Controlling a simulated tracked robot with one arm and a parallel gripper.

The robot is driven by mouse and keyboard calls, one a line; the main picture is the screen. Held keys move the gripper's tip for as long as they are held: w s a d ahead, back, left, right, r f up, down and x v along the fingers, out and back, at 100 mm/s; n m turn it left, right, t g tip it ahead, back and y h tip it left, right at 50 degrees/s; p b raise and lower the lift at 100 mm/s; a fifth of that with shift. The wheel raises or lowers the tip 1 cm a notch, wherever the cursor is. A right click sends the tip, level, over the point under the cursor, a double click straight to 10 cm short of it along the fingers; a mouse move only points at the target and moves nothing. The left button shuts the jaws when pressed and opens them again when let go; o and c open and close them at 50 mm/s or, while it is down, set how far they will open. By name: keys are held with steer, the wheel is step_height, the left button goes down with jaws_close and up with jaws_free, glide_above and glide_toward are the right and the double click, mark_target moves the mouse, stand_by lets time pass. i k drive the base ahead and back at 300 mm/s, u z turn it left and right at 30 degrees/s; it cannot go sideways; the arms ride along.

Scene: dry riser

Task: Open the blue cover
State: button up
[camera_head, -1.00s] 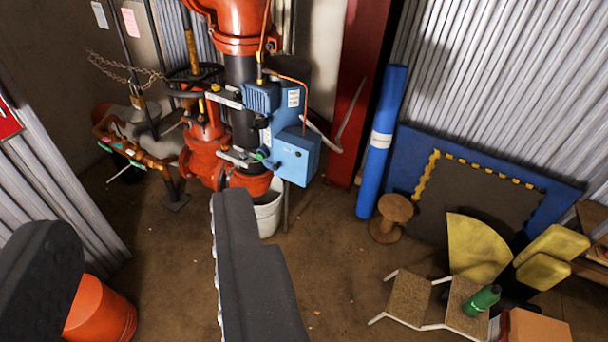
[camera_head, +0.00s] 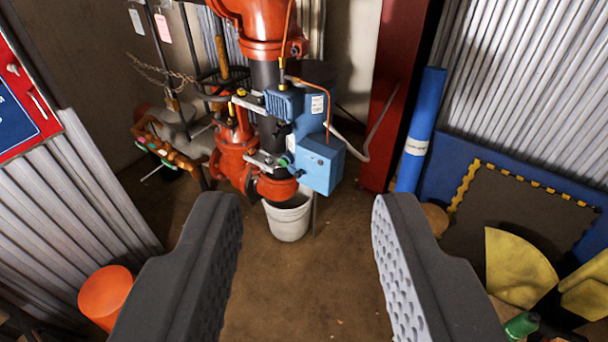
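A blue box with a closed-looking front (camera_head: 320,163) is mounted on the red and black riser pipe, ahead and a little above the middle of the view. A smaller ribbed blue housing (camera_head: 284,104) sits above and left of it. I cannot tell which blue part is the cover. My gripper (camera_head: 307,208) is open and empty, with its two dark fingers wide apart in the foreground. The fingers are well short of the pipe and touch nothing.
A white bucket (camera_head: 289,217) stands on the floor under the pipe. An orange bucket (camera_head: 105,296) is at lower left. The floor between my fingers is clear.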

mark_target(317, 163)
steer(key=i, duration=0.9)
steer(key=u, duration=0.05)
